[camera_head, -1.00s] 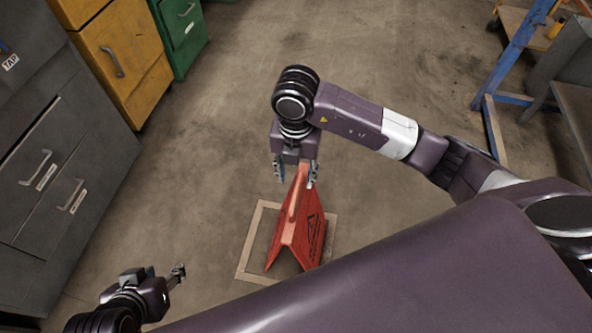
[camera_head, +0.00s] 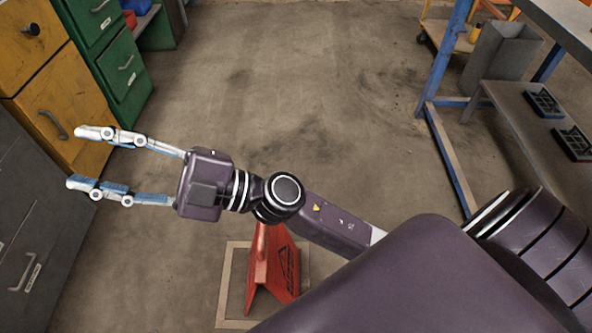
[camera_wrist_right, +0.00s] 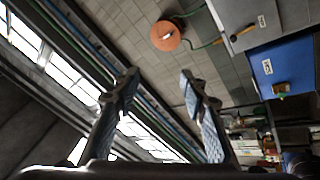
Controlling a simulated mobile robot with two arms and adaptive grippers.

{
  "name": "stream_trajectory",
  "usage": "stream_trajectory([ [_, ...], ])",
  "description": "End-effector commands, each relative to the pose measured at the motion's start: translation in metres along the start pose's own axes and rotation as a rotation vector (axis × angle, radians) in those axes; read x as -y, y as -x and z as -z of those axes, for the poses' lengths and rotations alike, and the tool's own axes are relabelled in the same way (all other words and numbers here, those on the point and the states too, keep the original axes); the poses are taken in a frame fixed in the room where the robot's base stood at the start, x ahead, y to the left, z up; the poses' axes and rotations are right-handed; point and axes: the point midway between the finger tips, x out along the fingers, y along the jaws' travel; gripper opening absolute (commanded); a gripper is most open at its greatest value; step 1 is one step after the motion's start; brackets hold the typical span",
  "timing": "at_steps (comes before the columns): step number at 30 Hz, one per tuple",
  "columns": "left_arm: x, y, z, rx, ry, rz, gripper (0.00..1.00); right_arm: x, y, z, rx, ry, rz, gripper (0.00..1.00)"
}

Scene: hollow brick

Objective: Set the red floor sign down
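The red floor sign (camera_head: 272,268) stands on the floor in a tent shape, inside a pale square outline (camera_head: 224,290). Its top is partly hidden behind my right arm in the head view. My right gripper (camera_head: 72,158) is open and empty, raised well above the floor and pointing left, away from the sign. In the right wrist view its two fingers (camera_wrist_right: 160,85) are spread with nothing between them. My left gripper is not in view.
Grey (camera_head: 40,235), yellow (camera_head: 62,110) and green (camera_head: 122,62) cabinets line the left side. A blue-legged bench (camera_head: 450,150) with a lower shelf stands at right. The floor (camera_head: 290,95) between them is clear.

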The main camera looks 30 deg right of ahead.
Motion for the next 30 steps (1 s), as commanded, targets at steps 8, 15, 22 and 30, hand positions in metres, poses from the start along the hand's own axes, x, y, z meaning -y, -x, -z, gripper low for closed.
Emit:
stream_trajectory([
  [8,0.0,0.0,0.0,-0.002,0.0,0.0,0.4,-0.081,0.096,-0.109,0.517,-0.233,-0.477,0.4],
  [15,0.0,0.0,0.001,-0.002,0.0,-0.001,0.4,-0.024,0.237,-0.187,1.095,-0.493,-0.583,0.4],
  [22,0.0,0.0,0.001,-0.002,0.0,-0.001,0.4,0.089,0.349,-0.177,1.563,-0.769,-0.409,0.4],
  [30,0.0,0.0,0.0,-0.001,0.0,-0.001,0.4,0.152,0.392,-0.139,1.755,-0.925,-0.225,0.4],
])
